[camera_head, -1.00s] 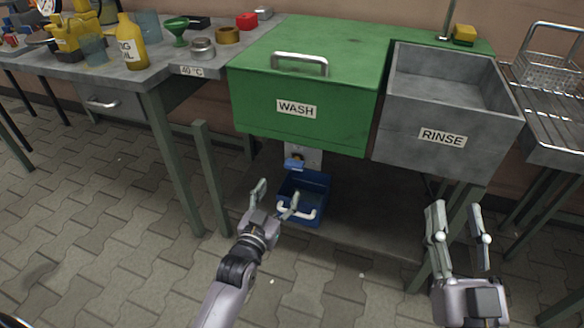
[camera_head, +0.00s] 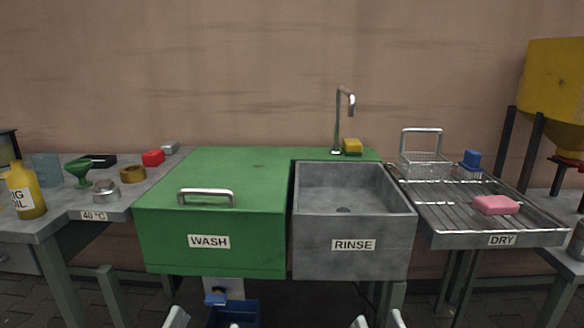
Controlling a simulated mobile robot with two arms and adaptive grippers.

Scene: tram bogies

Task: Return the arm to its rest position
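My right gripper (camera_head: 379,320) shows only as two pale fingertips at the bottom edge, spread apart with nothing between them. The arms themselves are out of view.
The green WASH tank (camera_head: 215,265) has its lid down. Beside it are the grey RINSE basin (camera_head: 356,262) and the DRY rack (camera_head: 457,226) with a pink block (camera_head: 495,204) and wire basket (camera_head: 424,169). A blue bin (camera_head: 240,312) sits below. The left bench (camera_head: 52,218) holds several items.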

